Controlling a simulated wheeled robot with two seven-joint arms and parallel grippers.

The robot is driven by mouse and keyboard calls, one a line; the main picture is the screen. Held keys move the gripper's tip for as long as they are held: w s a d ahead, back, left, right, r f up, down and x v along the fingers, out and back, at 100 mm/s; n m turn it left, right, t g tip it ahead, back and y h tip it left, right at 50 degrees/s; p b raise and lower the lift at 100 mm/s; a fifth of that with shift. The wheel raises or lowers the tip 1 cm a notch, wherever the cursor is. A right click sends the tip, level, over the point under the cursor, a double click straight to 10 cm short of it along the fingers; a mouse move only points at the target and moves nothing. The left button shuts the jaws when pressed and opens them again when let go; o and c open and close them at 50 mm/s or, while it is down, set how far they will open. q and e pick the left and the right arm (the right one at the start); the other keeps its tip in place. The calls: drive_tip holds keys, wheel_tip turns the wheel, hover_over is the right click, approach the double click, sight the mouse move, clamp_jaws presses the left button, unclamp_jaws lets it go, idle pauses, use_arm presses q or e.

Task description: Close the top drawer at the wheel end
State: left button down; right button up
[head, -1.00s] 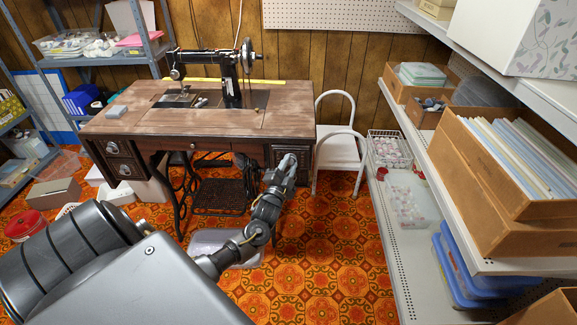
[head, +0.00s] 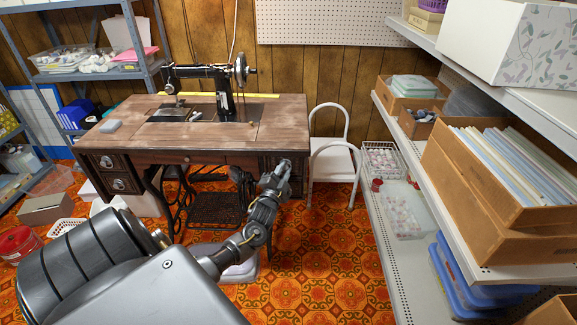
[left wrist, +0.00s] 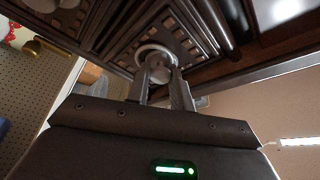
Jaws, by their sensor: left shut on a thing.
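The wooden treadle sewing table (head: 280,117) carries a black sewing machine (head: 224,100) with its handwheel (head: 241,68) at the right end. The drawers under that end are mostly hidden behind my left gripper (head: 284,166), which is in front of them just below the tabletop. In the left wrist view, a carved drawer front (left wrist: 196,34) has a pale round pull (left wrist: 155,49). My left gripper (left wrist: 162,78) is shut on this pull. How far the drawer stands out cannot be told. My right gripper is not in view.
A white metal chair (head: 333,162) stands close to the right of the table. Shelves (head: 392,235) with boxes and bins fill the right side. A clear plastic bin (head: 243,272) is on the floor beneath my left arm. Patterned floor (head: 320,260) is open in front.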

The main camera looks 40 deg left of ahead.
use_arm(q)
drive_tip(key=c, duration=1.3)
unclamp_jaws()
drive_tip(key=shift+w+a, duration=0.1)
drive_tip(key=shift+a, duration=0.05)
drive_tip(key=shift+o, duration=0.3)
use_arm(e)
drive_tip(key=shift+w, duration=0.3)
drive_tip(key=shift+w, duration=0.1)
use_arm(q)
drive_tip(key=v, duration=1.1)
drive_tip(key=shift+p, duration=0.45)
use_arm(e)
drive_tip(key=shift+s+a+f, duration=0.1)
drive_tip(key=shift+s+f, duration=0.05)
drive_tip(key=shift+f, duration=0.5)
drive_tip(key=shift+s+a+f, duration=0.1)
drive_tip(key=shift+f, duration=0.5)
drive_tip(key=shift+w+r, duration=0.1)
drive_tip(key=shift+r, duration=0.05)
